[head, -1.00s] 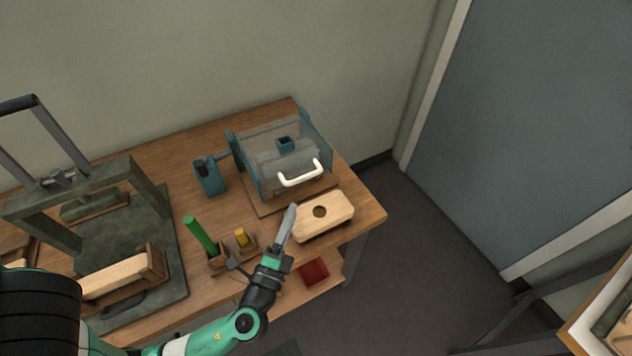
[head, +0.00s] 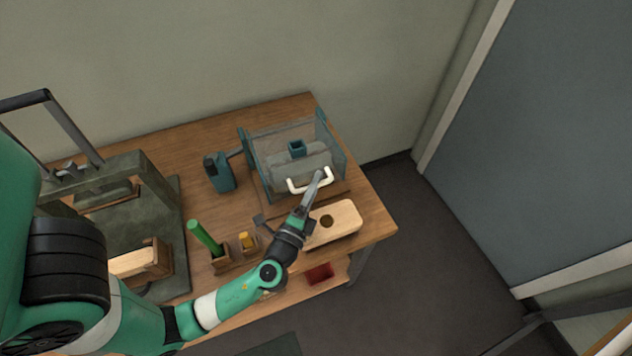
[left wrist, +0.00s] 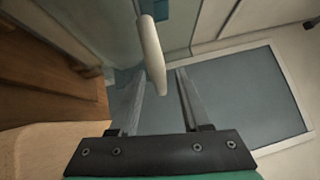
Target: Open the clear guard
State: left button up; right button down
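The clear guard (head: 268,148) stands on the bench as the see-through front of a teal-framed fixture. Its white handle (head: 293,187) is on the front side and also shows close up in the left wrist view (left wrist: 151,55). The guard looks closed over a grey block. My left gripper (head: 318,178) is at the handle in the head view. In the left wrist view its two fingers (left wrist: 160,72) are apart, with the handle's lower end near the gap between the tips. I cannot tell whether they touch it. My right gripper is not in view.
A wooden block with a hole (head: 345,215) lies just in front of the fixture, beside my left gripper. A green rod (head: 204,236) and a yellow piece (head: 246,239) stand in wooden holders. A teal holder (head: 219,172) stands left of the fixture.

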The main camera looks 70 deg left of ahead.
pick_arm(q)
grip_shut()
dwell(1.3)
